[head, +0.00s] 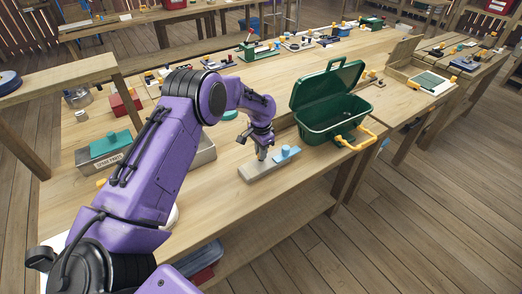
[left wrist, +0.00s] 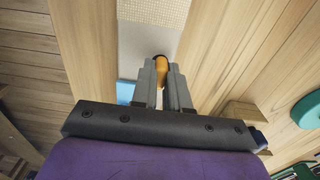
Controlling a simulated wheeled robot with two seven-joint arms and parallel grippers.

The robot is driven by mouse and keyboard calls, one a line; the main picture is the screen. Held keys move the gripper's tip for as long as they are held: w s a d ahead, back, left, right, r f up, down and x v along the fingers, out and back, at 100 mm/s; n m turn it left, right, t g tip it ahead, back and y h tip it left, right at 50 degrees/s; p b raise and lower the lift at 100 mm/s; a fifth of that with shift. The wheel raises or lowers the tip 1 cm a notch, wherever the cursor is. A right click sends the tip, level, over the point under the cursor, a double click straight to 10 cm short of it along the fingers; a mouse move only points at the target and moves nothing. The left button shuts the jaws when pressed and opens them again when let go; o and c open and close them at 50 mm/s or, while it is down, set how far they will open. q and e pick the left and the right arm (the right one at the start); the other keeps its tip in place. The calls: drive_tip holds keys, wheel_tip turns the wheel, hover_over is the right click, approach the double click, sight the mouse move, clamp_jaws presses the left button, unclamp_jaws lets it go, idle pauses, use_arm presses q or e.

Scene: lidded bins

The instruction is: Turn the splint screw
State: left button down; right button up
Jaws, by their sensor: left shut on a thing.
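My left gripper (head: 262,154) points down at a flat grey splint board (head: 256,172) near the front edge of the workbench. In the left wrist view, the left gripper (left wrist: 162,90) is shut on an orange screw knob (left wrist: 161,68), partly hidden between the fingers. The grey board (left wrist: 140,40) lies beneath it, with a beige textured pad (left wrist: 155,10) at its far end. A blue block (head: 287,153) sits on the board beside the gripper, and it also shows in the left wrist view (left wrist: 126,91). My right gripper is not in view.
A grey box with a green lid (head: 110,144) is left, partly behind my arm. Several small tools line the bench's back.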

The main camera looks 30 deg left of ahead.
use_arm(q)
drive_tip(key=shift+f, duration=0.1)
idle(0.3)
drive_tip(key=c, duration=1.1)
unclamp_jaws()
drive_tip(key=shift+w, duration=0.1)
wheel_tip(320, 180, up, 10)
drive_tip(key=shift+r+b, duration=0.25)
drive_tip(key=shift+b, duration=1)
drive_tip(key=shift+f, duration=0.1)
